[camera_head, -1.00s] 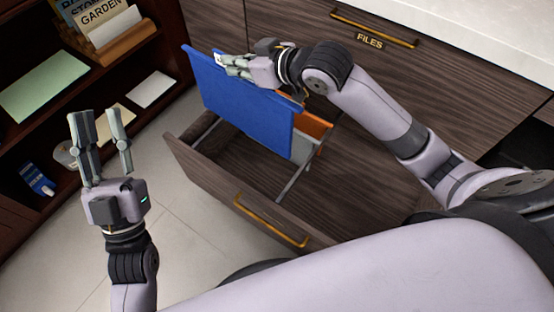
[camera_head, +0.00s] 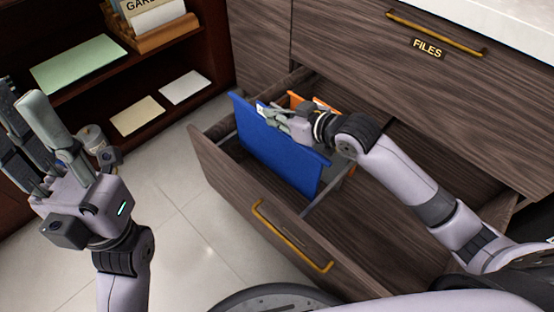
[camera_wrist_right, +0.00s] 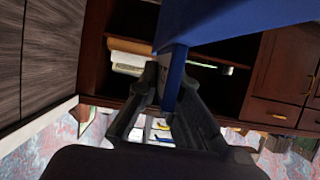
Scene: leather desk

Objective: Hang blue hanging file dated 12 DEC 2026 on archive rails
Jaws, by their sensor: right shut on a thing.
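The blue hanging file (camera_head: 275,155) is upright in the open drawer, its lower part below the drawer's front wall. My right gripper (camera_head: 272,116) is shut on its top edge near the left end. The right wrist view also shows the blue file (camera_wrist_right: 173,75) between the fingers. The date is not readable. A grey archive rail (camera_head: 325,196) shows at the file's right end, and another rail part (camera_head: 228,141) at its left. I cannot tell whether the file's ends rest on the rails. My left gripper (camera_head: 25,110) is open and empty at the far left, outside the drawer.
The wooden drawer (camera_head: 240,190) has a brass handle (camera_head: 290,237). An orange file (camera_head: 297,101) stands behind the blue one. A closed drawer marked FILES (camera_head: 428,48) is above. A dark shelf (camera_head: 190,45) with papers stands at the left; the tiled floor between is clear.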

